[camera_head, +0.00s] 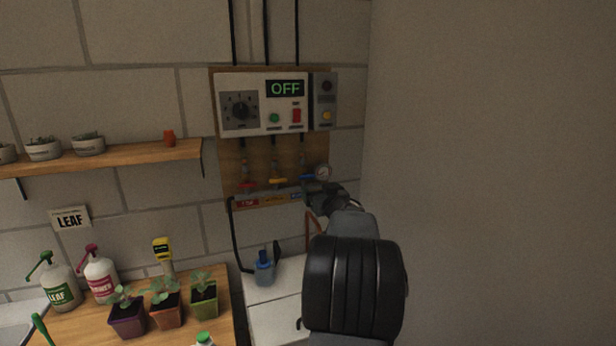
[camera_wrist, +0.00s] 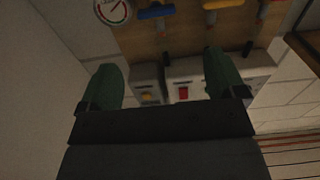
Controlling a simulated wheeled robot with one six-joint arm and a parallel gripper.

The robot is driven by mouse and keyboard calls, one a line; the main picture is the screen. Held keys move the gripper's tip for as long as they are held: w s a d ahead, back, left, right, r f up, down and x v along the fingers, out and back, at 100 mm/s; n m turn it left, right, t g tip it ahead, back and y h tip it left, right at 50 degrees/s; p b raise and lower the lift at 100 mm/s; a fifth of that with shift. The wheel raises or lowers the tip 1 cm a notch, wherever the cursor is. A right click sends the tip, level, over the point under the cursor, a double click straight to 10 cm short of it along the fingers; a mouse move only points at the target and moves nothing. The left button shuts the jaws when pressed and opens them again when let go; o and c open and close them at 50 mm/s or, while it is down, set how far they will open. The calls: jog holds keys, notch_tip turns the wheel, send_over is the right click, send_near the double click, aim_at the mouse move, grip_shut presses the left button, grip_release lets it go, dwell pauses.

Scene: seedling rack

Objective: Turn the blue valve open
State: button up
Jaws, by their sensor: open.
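The blue valve (camera_head: 308,177) is the rightmost of three coloured valves on the wooden board, just left of the round gauge. Its handle lies roughly crosswise. In the wrist view the blue valve (camera_wrist: 156,13) shows at the top edge, beyond the fingertips. My gripper (camera_wrist: 163,78) is open, with two green fingers apart and nothing between them. In the head view my gripper (camera_head: 318,189) is close to the blue valve, and my arm covers the area below it. I cannot tell the exact gap between fingers and handle.
The red valve (camera_head: 247,186) and yellow valve (camera_head: 278,181) are left of the blue one. The gauge (camera_head: 323,172) is very near it on the right. A control box (camera_head: 262,103) reading OFF hangs above. A bare wall (camera_head: 490,150) closes the right side.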

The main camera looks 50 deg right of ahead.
aim_at(307, 178)
jog(key=p+x, duration=0.1)
jog(key=x, duration=0.3)
jog(key=p+x, duration=0.1)
jog(key=x, duration=0.4)
jog(key=p+x, duration=0.1)
jog(key=x, duration=0.3)
jog(key=shift+w+d, duration=0.15)
jog(key=shift+d, duration=0.25)
jog(key=shift+c, duration=0.3)
jog(key=c, duration=0.9)
jog(key=shift+o, duration=0.2)
jog(key=shift+f, duration=0.1)
